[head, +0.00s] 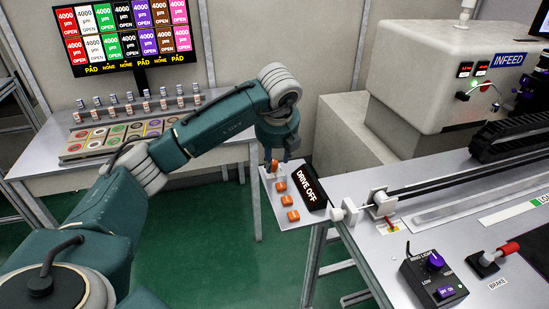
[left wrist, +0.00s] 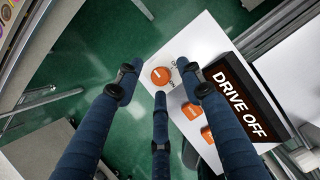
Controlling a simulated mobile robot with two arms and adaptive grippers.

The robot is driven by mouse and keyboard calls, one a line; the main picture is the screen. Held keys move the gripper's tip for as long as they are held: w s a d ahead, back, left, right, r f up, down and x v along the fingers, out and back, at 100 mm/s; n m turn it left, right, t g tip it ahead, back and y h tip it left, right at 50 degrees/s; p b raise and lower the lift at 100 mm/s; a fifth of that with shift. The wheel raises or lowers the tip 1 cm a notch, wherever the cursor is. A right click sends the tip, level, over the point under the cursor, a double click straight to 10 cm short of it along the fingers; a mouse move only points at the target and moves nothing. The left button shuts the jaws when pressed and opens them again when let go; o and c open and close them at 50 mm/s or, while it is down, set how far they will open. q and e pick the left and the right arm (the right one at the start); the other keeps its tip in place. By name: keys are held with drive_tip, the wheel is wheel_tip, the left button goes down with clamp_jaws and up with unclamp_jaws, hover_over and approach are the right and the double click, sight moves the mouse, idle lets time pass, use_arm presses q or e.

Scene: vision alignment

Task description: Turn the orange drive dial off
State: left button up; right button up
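My right gripper is not in view.
The rail table (head: 420,225) with a brake lever (head: 495,258) and control box (head: 432,275) is at right. A sample table (head: 130,135) and a screen (head: 125,40) stand at back left.

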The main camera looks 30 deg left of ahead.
use_arm(q)
drive_tip(key=v, duration=1.1)
drive_tip(key=shift+w, duration=0.1)
